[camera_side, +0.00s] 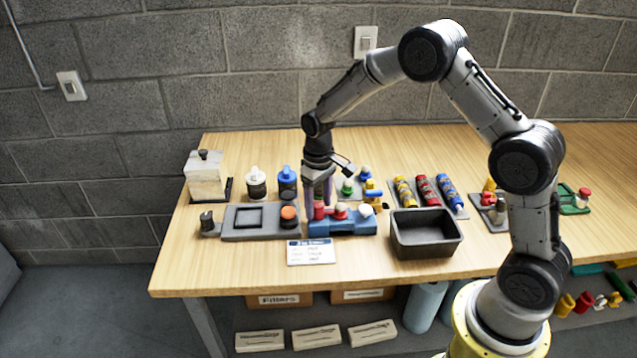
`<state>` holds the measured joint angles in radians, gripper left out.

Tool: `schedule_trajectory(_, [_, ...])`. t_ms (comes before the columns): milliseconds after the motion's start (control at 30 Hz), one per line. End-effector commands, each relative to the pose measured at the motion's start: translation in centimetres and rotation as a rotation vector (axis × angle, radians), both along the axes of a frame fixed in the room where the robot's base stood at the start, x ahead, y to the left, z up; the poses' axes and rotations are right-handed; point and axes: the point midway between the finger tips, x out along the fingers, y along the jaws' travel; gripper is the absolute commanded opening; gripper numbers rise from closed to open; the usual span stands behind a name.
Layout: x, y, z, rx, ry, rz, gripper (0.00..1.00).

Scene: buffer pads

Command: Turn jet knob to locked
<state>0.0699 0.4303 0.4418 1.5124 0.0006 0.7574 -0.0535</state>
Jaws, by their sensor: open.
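My gripper (319,203) points down at the left end of a blue block (345,228). Its fingers are open and stand on either side of, or just in front of, a red knob (319,211) on that block; I cannot tell if they touch it. A red-and-white knob (341,211) and a white knob (366,210) stand further right on the block. A grey fixture (246,236) left of it has a square recess, a black knob (207,220) at its left end and an orange-topped black knob (289,214) at its right. No readable label tells which is the jet knob.
A white card (311,252) lies in front. A black bin (426,250) stands right of the block. Blue-capped (287,182) and white-capped (256,183) bottles stand behind the fixture. Yellow, red and blue tubes (427,190) lie at the back right.

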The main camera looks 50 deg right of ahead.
Motion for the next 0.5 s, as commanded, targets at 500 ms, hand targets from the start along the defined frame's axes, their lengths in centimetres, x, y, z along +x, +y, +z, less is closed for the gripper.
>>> schedule_trajectory(500, [0.1,0.0,10.3,0.0,-0.005,-0.002,0.67])
